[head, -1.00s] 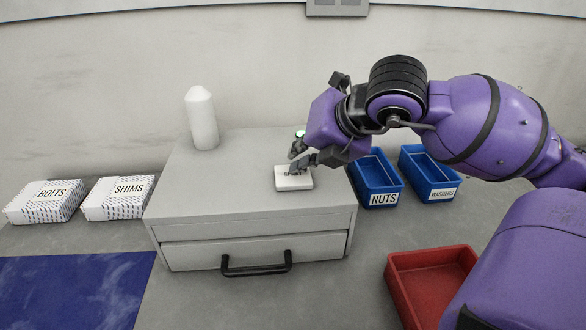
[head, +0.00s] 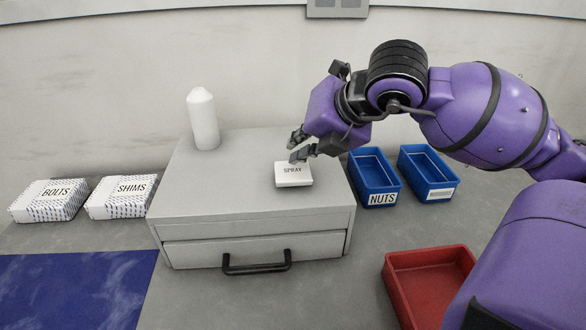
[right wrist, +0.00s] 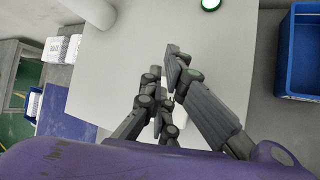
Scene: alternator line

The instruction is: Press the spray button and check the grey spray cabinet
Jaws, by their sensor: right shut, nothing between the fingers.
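The grey spray cabinet (head: 230,198) stands on the bench with its drawer shut and a black handle (head: 256,266) on the front. The white spray button (head: 293,174), labelled SPRAY, sits on top near the right edge. My right gripper (head: 297,147) is shut and empty, just above and behind the button, apart from it. A round green-rimmed light (right wrist: 209,4) shows at the top edge. My left gripper is not in view.
A white bottle (head: 203,120) stands on the cabinet's back left. Blue bins, one labelled NUTS (head: 376,172), are at right; a red tray (head: 398,290) is nearer. White BOLTS (head: 50,203) and SHIMS (head: 122,200) boxes and a blue mat (head: 75,290) are at left.

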